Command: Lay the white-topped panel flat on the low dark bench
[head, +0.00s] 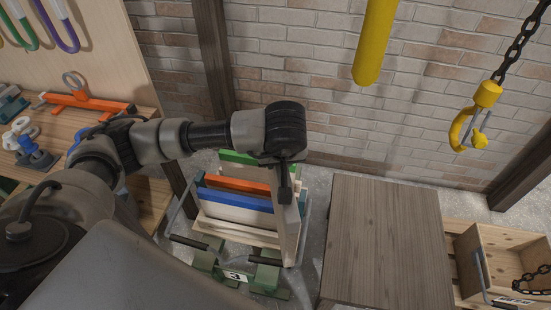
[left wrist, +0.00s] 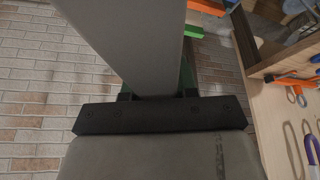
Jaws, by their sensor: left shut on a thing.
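My left gripper (head: 286,190) points down and is shut on the upper edge of a pale panel (head: 288,235). The panel stands upright, seen nearly edge-on, at the right end of a rack of coloured boards. In the left wrist view, the panel's broad light-grey face (left wrist: 132,45) fills the upper middle, with the left gripper (left wrist: 140,94) around its near end. Whether its foot touches the rack cannot be told. The low grey-brown wooden bench (head: 385,240) stands to the right, its visible top bare. My right gripper is not in view.
The green rack base (head: 268,280) with tag 3 holds blue (head: 236,199), orange (head: 238,184) and green boards close beside the panel. A wooden crate (head: 510,255) stands right of the bench. A yellow hook (head: 470,130) hangs at upper right. A brick wall lies behind.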

